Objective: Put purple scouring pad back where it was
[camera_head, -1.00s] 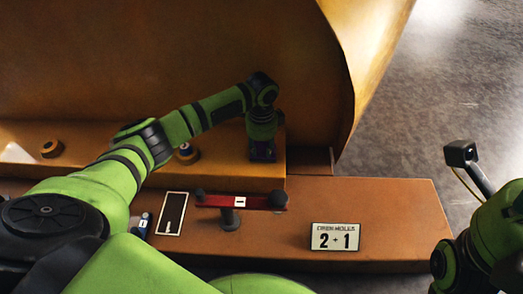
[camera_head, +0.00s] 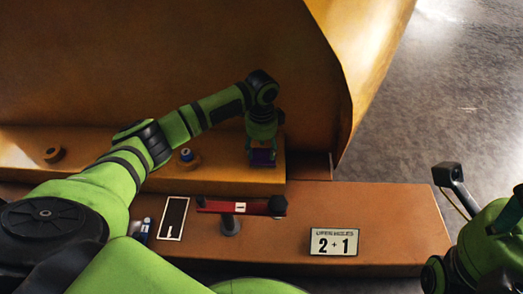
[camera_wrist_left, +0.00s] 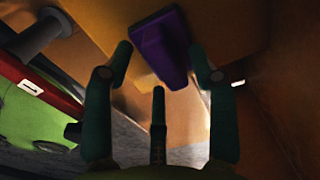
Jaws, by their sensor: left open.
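The purple scouring pad (camera_head: 263,158) is at the right end of the raised brown ledge (camera_head: 225,175), just below my left gripper (camera_head: 262,149). In the left wrist view the pad (camera_wrist_left: 162,46) shows against the brown surface, between and beyond the two spread fingertips of my left gripper (camera_wrist_left: 161,58). The fingers stand apart on either side, with visible gaps to the pad. Whether the pad's underside rests fully on the ledge is hard to tell.
A red bar (camera_head: 241,207) on a dark post stands in front of the ledge. A large brown curved casting (camera_head: 160,65) rises behind.

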